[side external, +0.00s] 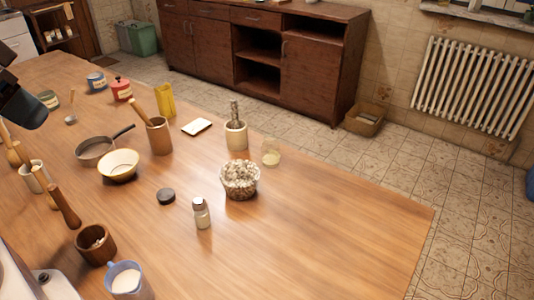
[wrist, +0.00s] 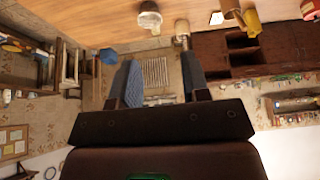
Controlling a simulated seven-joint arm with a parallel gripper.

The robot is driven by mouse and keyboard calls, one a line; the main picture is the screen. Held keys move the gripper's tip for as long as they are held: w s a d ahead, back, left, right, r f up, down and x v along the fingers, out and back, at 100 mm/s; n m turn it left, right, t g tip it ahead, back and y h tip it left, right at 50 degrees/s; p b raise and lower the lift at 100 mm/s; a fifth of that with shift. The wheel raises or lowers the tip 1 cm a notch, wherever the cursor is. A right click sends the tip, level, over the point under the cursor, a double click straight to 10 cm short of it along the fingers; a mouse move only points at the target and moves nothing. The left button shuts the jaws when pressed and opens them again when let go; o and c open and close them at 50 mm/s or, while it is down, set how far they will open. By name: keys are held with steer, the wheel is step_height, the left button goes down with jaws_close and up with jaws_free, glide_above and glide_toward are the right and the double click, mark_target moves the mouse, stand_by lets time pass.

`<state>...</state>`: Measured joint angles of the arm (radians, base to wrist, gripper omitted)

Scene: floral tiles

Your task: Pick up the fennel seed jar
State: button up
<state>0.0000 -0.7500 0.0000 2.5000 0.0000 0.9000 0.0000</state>
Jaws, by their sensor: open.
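No label is readable, so I cannot tell for certain which jar holds fennel seed. A small capped glass jar with a grey lid (side external: 201,213) stands upright nearer the front. My gripper (wrist: 158,82) shows in the wrist view with its two fingers wide apart and nothing between them. In the side view, a dark part of my arm enters at the upper left, well away from both jars.
A bowl of pale lumps (side external: 240,182), a stone-coloured mortar (side external: 236,138), a black round lid (side external: 166,196), a cream bowl (side external: 118,166) and a wooden cup (side external: 159,138) stand around the jars. A blue jug (side external: 127,280) is at the front. The table's right end is clear.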

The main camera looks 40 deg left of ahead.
stand_by(0.3)
steer(key=o, duration=0.8)
steer(key=shift+c, duration=0.2)
